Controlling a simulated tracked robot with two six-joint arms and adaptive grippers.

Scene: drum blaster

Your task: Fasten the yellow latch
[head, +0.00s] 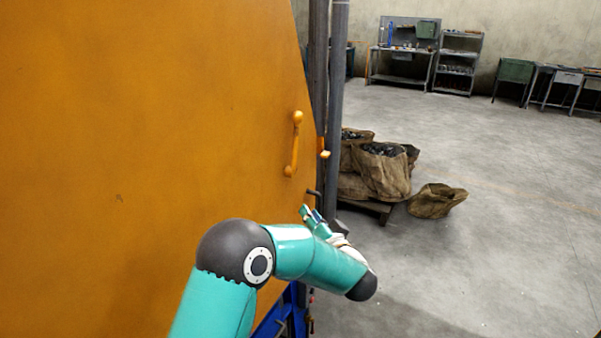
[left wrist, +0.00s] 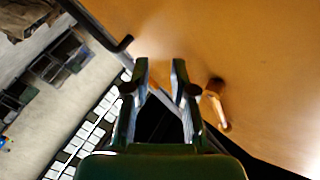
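The yellow latch (head: 323,154) is a small yellow-orange piece at the right edge of the large orange door (head: 150,110). My left gripper (head: 306,212) is below the latch in the head view, near the door edge. In the left wrist view the gripper (left wrist: 158,68) has its fingertips apart, with no object clearly held. I cannot tell whether a finger touches anything. My right gripper is not in view.
An orange handle (head: 293,145) is on the door, left of the latch. A dark bent rod (head: 314,193) sticks out at the door edge near my left gripper; it also shows in the wrist view (left wrist: 118,45). Grey posts (head: 337,100) stand behind. Sacks (head: 383,172) lie farther back.

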